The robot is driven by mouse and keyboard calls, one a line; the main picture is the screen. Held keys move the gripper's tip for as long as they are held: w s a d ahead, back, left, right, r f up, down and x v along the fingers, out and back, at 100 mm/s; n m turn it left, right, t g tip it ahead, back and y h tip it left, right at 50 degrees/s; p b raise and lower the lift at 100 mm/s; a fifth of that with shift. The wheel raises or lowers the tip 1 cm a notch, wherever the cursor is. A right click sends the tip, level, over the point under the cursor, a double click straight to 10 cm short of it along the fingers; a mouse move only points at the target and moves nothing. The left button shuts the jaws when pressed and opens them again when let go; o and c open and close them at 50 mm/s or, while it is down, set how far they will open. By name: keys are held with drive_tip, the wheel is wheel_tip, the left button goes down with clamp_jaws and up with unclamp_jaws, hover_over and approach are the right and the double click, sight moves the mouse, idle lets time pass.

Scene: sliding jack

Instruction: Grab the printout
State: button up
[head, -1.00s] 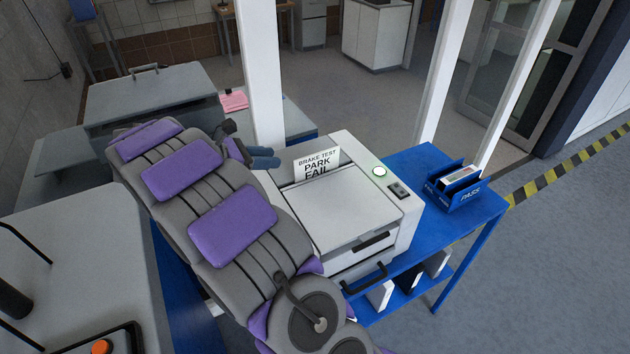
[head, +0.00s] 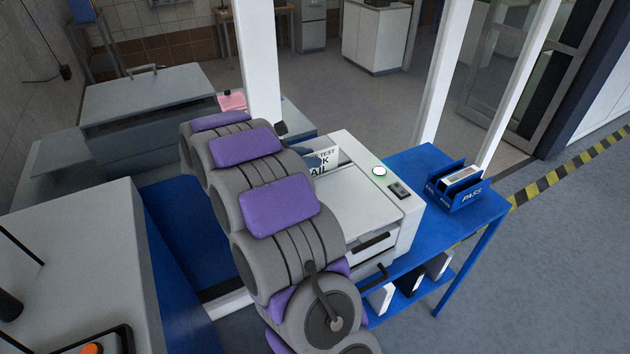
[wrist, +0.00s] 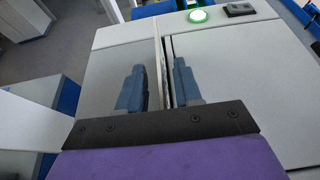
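The printout (head: 331,158) is a white sheet with black lettering, standing upright at the back of the white printer (head: 372,200). In the head view my arm and a blue finger cover its left part; "TEST" and pieces of the lower words show. In the wrist view the printout (wrist: 164,72) is a thin, nearly edge-on strip rising from the printer top. My gripper (wrist: 159,66) has its two blue fingers apart, one on each side of the strip. A gap shows by the left finger; the right finger is closer to the sheet. Contact cannot be told.
The printer stands on a blue table (head: 425,165), with a lit green button (head: 379,171) on its top. A blue tray marked PASS (head: 457,187) is at the table's right. A white post (head: 258,65) rises behind my arm. A grey cabinet (head: 150,95) is at left.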

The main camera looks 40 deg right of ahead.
drive_tip(key=shift+d, duration=0.25)
drive_tip(key=shift+a, duration=0.35)
clamp_jaws()
drive_tip(key=shift+d, duration=0.2)
